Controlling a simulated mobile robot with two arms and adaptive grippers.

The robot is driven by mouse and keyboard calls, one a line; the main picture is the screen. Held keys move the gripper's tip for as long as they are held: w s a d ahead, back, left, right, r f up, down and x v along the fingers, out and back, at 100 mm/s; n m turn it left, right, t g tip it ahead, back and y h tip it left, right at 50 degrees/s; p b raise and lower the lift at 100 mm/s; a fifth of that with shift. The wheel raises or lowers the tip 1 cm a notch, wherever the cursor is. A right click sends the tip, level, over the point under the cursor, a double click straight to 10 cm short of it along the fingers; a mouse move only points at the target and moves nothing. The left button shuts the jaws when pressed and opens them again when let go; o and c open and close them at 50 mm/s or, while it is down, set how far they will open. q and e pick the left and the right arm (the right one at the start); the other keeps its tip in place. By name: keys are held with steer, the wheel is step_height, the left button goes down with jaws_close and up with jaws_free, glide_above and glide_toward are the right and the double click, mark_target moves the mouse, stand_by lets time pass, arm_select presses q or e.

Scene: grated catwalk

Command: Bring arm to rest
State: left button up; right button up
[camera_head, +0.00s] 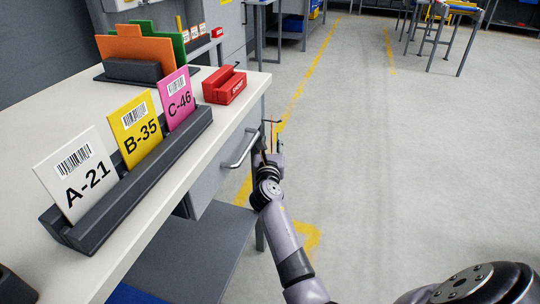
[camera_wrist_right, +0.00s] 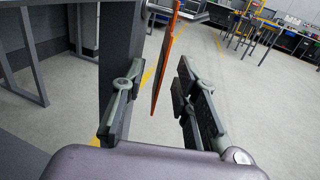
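My right arm reaches from the bottom of the head view to the right gripper (camera_head: 270,143), which is beside the workbench's right edge near the drawer handle (camera_head: 241,150). In the right wrist view the two fingers of the right gripper (camera_wrist_right: 158,105) stand wide apart. A thin orange piece (camera_wrist_right: 164,58), seen nearly edge-on, shows between them with a gap visible on each side. I cannot tell what it is or how far off it stands. My left gripper is not in view.
The workbench (camera_head: 226,113) on the left carries a dark rack (camera_head: 150,185) with cards A-21, B-35 and C-46, a red box (camera_head: 224,85) and orange and green cards (camera_head: 140,52) behind. Open floor (camera_head: 400,170) lies to the right. Another table (camera_head: 455,40) stands far off.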

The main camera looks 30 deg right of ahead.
steer(key=v, duration=1)
